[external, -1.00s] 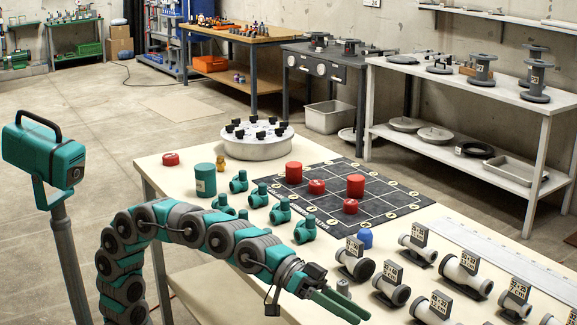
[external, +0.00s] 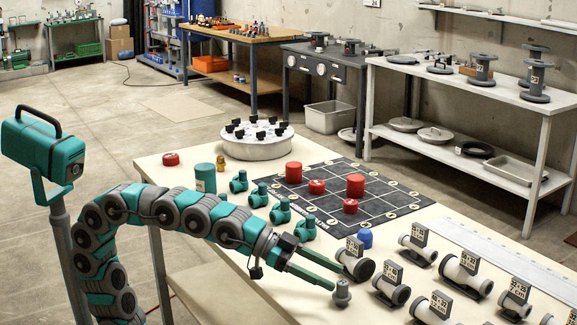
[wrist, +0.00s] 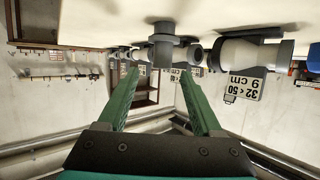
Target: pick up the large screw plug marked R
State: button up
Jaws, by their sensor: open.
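A small grey plug (external: 342,292) with a wider collar stands on the near part of the table. In the wrist view, which shows the table upside down, the grey plug (wrist: 163,52) appears just beyond and between the fingertips. I cannot read any R on it, so I cannot tell whether it is the named plug. My gripper (external: 338,279) is open and empty, its two green fingers pointing at the plug from the left. The open fingers also show in the wrist view (wrist: 160,72). In the external view the fingertips are very near the plug; contact is not clear.
White and grey pipe pieces with size labels, such as this one (external: 355,262), stand close to the right. A blue cap (external: 365,238) stands behind. A dark mat (external: 335,203) holds several red plugs. Green fittings (external: 281,211) line its left side.

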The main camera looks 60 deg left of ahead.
aim_at(342, 286)
jog(key=shift+s+a+f, duration=0.15)
jog(key=shift+a+f, duration=0.2)
jog(key=shift+a, duration=0.05)
jog(key=shift+f, duration=0.15)
jog(key=x, duration=0.3)
jog(key=shift+d+f, duration=0.15)
jog(key=shift+f, duration=0.15)
jog(key=shift+w+d+f, duration=0.15)
jog(key=shift+w+d, duration=0.35)
grip_shut()
